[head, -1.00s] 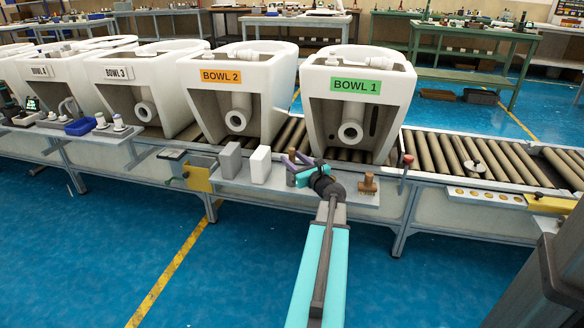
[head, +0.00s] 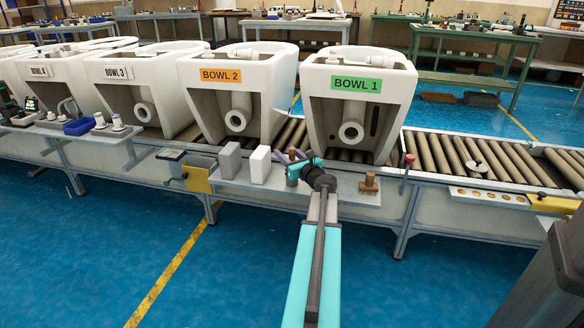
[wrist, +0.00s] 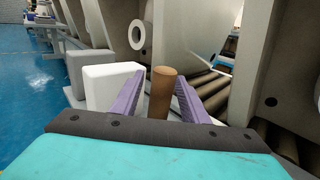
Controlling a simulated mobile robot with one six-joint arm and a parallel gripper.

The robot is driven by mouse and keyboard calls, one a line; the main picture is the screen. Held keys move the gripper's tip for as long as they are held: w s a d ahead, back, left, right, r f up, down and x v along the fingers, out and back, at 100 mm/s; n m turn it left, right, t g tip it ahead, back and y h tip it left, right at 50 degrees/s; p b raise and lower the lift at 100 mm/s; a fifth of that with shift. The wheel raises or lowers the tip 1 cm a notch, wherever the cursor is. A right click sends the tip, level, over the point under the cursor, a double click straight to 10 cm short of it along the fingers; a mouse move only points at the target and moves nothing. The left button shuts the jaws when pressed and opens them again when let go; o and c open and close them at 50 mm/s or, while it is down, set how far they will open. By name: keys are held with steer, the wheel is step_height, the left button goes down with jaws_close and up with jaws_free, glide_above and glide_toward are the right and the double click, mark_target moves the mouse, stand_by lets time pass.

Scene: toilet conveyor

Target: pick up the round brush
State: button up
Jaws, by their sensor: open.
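A brown upright cylinder, apparently the round brush's handle (wrist: 162,92), stands between the purple fingers of my gripper (wrist: 160,100) in the wrist view. The fingers are open, one on each side of it, and its lower part is hidden by the gripper. In the head view my gripper (head: 297,158) is over the front shelf in front of Bowl 1, and the handle is mostly hidden beside it. Another brown brush with bristles (head: 369,184) stands on the shelf to the right, apart from the gripper.
A white block (head: 260,165) and a grey block (head: 230,161) stand on the shelf left of the gripper. The bowl labelled Bowl 1 (head: 385,95) rises behind, on the roller conveyor (head: 450,158). A red-topped post (head: 407,163) stands at the right.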

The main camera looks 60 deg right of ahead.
jaws_close()
stand_by(0.4)
step_height(320, 180, up, 10)
steer(key=p, duration=0.4)
stand_by(0.7)
